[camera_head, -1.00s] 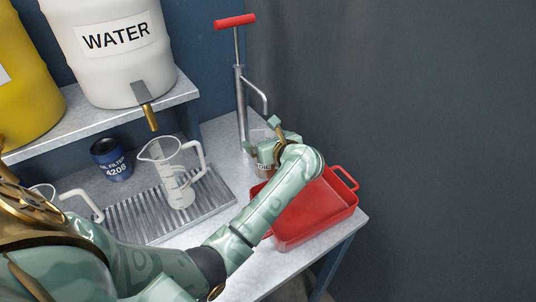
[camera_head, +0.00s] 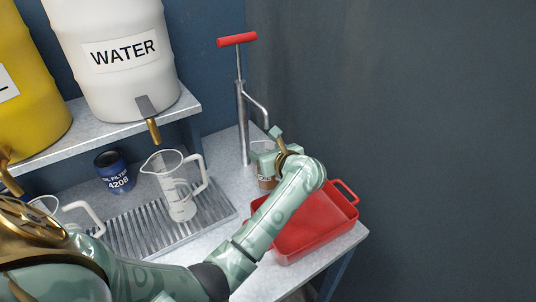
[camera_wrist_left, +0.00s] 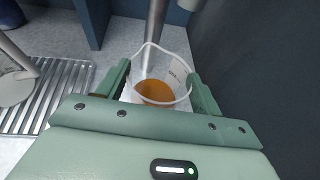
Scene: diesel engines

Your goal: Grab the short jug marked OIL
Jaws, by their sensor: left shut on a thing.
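The short jug marked OIL (camera_wrist_left: 172,62) is clear, with amber liquid in its lower part. In the left wrist view it stands between the two fingers of my left gripper (camera_wrist_left: 163,88), which is shut on it. My right gripper does not show clearly in either view.
A red tray (camera_head: 315,229) sits close to the jug at the bench's right end. The hand pump (camera_head: 242,120) stands just behind. A clear jug (camera_head: 175,190) stands on the ribbed drain tray (camera_head: 128,232), near a blue oil filter (camera_head: 114,172). A WATER barrel (camera_head: 120,55) stands above.

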